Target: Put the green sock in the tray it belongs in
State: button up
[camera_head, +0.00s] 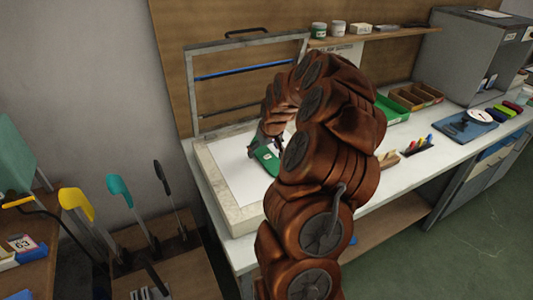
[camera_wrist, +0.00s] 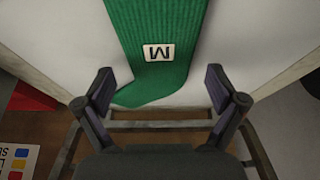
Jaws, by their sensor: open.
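The green sock (camera_wrist: 160,80) is ribbed and carries a white label (camera_wrist: 159,53) with one letter, which looks like an M or a W. It lies on a white surface; in the head view the sock (camera_head: 268,163) is on the white-topped frame, partly hidden by my arm. My gripper (camera_wrist: 160,97) is open, its fingers spread on either side of the sock's near end, and I see no grip on it. In the head view my gripper (camera_head: 270,138) is mostly hidden by the arm. A green tray (camera_head: 393,108) and brown trays (camera_head: 417,96) stand further right.
A hinged frame (camera_head: 245,82) stands raised behind the white pad (camera_head: 228,165). A shelf (camera_head: 370,36) with jars is above. Coloured pens (camera_head: 418,144) lie at the bench front. A card with coloured squares (camera_wrist: 18,160) and a red thing (camera_wrist: 30,98) show lower left.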

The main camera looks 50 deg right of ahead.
jog(key=shift+f, duration=0.15)
dwell(0.3)
jog(key=shift+c, duration=0.3)
jog(key=c, duration=1.1)
jog(key=shift+r, duration=0.2)
